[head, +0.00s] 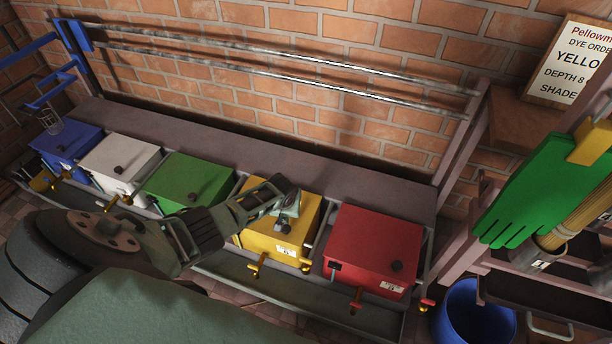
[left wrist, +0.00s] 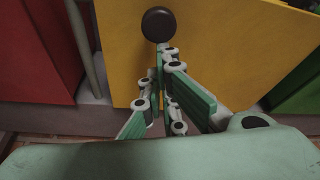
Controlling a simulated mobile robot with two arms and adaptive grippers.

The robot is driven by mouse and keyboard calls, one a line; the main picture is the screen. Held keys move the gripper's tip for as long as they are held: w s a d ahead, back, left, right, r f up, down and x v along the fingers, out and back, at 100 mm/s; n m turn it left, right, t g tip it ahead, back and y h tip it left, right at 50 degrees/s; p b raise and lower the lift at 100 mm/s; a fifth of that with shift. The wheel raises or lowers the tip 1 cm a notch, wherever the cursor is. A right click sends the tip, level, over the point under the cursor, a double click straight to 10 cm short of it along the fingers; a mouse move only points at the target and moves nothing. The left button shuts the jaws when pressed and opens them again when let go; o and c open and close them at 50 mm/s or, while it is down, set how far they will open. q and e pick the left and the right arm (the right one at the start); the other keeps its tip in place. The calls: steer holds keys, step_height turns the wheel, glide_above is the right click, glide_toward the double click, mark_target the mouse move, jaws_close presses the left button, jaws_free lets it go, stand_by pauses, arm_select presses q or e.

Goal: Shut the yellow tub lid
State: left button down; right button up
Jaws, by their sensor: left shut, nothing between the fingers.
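The yellow tub (head: 264,245) stands in the row between the green and red tubs. Its yellow lid (head: 311,205) lies over the top and looks down or nearly so; the gripper hides part of it, so I cannot tell whether it is fully shut. The lid's black knob (left wrist: 158,24) shows in the left wrist view, just beyond the fingertips. My left gripper (head: 291,204) is shut and empty over the yellow lid. In the left wrist view its fingers (left wrist: 168,55) are together close to the knob; contact is unclear. My right gripper is not in view.
A red tub (head: 375,245) stands to the right, a green tub (head: 185,180) to the left, then white (head: 118,160) and blue (head: 70,145) ones. Brass taps stick out in front. Metal rails (head: 290,75) run behind. A green glove (head: 535,190) hangs at right.

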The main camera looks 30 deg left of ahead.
arm_select(q)
steer(key=shift+s+f, duration=0.1)
steer(key=shift+s, duration=0.15)
steer(key=shift+s+d+f, duration=0.1)
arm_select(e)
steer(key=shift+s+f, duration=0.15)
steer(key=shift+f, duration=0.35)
arm_select(q)
steer(key=shift+s, duration=0.15)
steer(key=w+v, duration=0.1)
steer(key=v, duration=1.1)
steer(key=shift+r, duration=0.25)
